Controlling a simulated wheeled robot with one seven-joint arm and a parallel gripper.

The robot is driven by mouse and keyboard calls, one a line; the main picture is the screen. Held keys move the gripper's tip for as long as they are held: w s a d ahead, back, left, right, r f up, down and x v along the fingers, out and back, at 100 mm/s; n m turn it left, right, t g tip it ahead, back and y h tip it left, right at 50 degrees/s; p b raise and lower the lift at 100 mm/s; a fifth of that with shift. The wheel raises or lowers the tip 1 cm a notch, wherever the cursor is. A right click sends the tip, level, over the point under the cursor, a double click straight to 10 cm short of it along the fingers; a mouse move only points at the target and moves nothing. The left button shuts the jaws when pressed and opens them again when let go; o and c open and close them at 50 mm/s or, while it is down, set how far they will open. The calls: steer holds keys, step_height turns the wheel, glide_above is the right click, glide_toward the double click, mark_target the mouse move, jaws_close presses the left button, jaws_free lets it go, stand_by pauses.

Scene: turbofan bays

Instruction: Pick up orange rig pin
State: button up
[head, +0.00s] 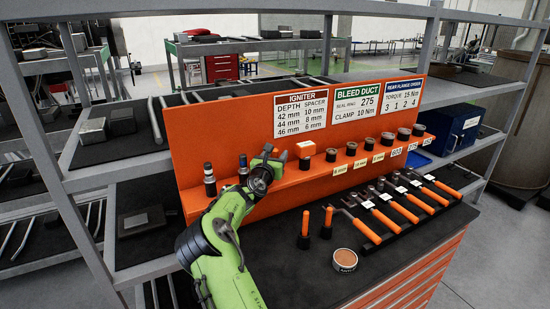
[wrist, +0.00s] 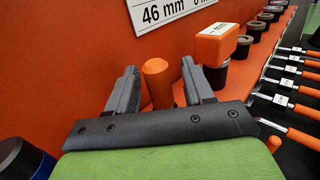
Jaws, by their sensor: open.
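The orange rig pin (wrist: 157,88) stands upright in the wrist view, a plain orange cylinder with a rounded top, in front of the orange back panel. My gripper (wrist: 159,70) is open, with one dark finger on each side of the pin; small gaps show, and I cannot tell whether either finger touches it. The pin's lower part is hidden behind the gripper body. In the head view my gripper (head: 268,158) is at the orange shelf, beside the igniter sign; the pin cannot be made out there.
An orange-and-white block (wrist: 222,42) on a dark cylinder stands close right of my gripper. A blue-and-black cylinder (wrist: 22,160) is at lower left. Dark spools line the shelf to the right. Two upright orange handles (head: 305,226), a round tin (head: 345,260) and racked wrenches (head: 400,208) occupy the bench.

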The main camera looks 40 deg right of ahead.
steer(key=shift+a, duration=0.15)
steer(key=shift+c, duration=0.8)
jaws_close()
